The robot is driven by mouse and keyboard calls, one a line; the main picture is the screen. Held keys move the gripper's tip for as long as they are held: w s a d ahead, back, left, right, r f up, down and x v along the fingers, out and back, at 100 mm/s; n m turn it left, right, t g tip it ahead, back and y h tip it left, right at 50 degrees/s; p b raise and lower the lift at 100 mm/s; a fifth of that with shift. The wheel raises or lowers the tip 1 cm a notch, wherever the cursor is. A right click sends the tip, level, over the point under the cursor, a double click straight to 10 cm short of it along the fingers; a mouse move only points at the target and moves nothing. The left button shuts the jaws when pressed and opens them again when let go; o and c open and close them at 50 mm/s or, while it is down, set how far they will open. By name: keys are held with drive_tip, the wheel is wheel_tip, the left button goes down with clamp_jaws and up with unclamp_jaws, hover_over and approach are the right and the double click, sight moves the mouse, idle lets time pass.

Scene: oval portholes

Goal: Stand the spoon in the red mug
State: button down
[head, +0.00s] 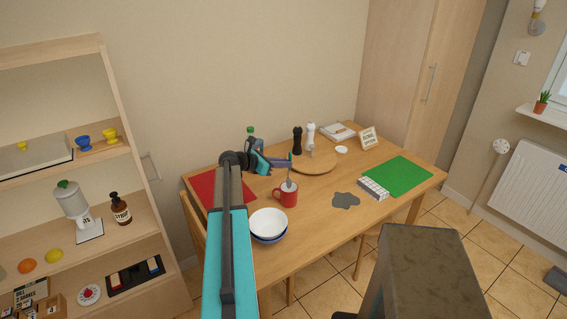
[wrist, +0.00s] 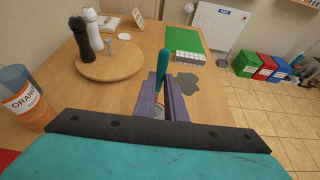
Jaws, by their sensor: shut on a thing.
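The red mug (head: 287,199) stands upright on the table in the head view, its handle to the left. My gripper (head: 286,164) is just above the mug, shut on the spoon (head: 289,178). The spoon is roughly upright, and its lower grey end is at the mug's mouth; I cannot tell how deep it reaches. In the wrist view the spoon's teal handle (wrist: 163,63) sticks up between the purple fingers of my gripper (wrist: 163,100). The mug is not discernible in the wrist view.
Stacked bowls (head: 268,224) stand close in front of the mug. A red mat (head: 213,189) lies left, and a round board (head: 318,166) with pepper and salt mills behind. A bottle (wrist: 22,98) stands left in the wrist view. A grey patch (head: 346,200) and green mat (head: 398,176) lie right.

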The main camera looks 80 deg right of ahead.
drive_tip(key=shift+f+b, duration=0.8)
drive_tip(key=shift+f, duration=1.55)
drive_tip(key=c, duration=1.7)
unclamp_jaws()
drive_tip(key=shift+c, duration=0.2)
drive_tip(key=b+v, duration=0.3)
drive_tip(key=v, duration=1.1)
drive_tip(key=shift+b, duration=0.3)
